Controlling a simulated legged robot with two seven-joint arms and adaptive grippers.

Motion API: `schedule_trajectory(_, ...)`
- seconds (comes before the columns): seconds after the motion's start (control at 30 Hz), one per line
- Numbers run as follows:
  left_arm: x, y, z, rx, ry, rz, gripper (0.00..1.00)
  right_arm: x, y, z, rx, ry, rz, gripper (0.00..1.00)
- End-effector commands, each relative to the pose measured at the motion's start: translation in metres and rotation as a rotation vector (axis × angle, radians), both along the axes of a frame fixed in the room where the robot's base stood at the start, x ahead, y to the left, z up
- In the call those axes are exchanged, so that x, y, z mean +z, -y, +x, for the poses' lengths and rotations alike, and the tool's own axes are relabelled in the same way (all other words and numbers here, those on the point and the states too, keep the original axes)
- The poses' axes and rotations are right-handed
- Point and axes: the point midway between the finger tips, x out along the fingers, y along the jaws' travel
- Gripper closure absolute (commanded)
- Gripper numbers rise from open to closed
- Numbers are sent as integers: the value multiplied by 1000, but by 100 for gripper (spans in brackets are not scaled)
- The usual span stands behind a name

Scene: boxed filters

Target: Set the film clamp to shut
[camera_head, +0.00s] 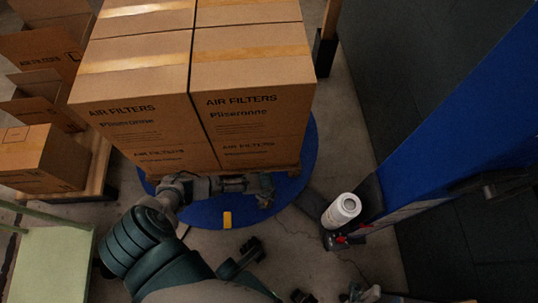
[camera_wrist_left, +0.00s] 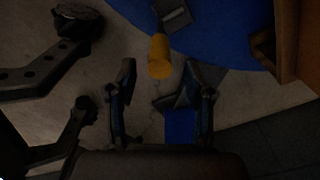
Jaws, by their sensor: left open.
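The film clamp shows as a yellow handle (camera_head: 227,220) at the front edge of the blue turntable (camera_head: 215,207). In the left wrist view the yellow handle (camera_wrist_left: 159,56) sticks out from a grey block (camera_wrist_left: 172,15) on the blue disc. Whether the clamp is open or shut I cannot tell. My left gripper (camera_head: 265,192) reaches in from the left, near the turntable's front edge. In its wrist view the fingers (camera_wrist_left: 160,82) are apart and empty, with the handle just beyond the tips. A part of what seems my right gripper (camera_head: 360,294) shows at the bottom edge, mostly cut off.
Stacked air filter boxes (camera_head: 250,85) stand on the turntable behind my left gripper. A white film roll (camera_head: 341,209) stands beside the blue mast (camera_head: 450,110) at right. More cartons (camera_head: 40,158) are at left, above a pale green table (camera_head: 50,262).

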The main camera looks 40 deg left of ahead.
Motion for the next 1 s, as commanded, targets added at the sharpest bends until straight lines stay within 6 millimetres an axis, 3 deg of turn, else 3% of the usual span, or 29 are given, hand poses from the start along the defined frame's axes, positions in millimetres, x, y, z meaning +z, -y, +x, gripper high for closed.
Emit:
schedule_trajectory(0.03, -14, 0, -3, 0, -7, 0, 48, -4, 2, -6, -2, 42, 18, 60)
schedule_trajectory(0.1, -22, 0, -3, 0, -6, -2, 48, -2, 4, -15, -5, 101, 38, 60)
schedule_trajectory(0.23, -39, 0, -3, -1, -6, -3, 48, -6, 1, -5, -4, 100, 30, 60)
schedule_trajectory(0.63, -43, 0, 0, -1, 2, -2, 48, -5, 1, 1, -4, 102, 28, 60)
schedule_trajectory(0.83, -43, 0, 0, -1, 1, -1, 96, -5, 1, 1, -4, 102, 28, 60)
schedule_trajectory(0.87, -43, 0, 0, 0, 1, -1, 100, -5, 1, 1, -4, 102, 28, 60)
schedule_trajectory(1.0, -43, 0, 0, 0, 1, -2, 100, -5, 1, 1, -4, 102, 28, 60)
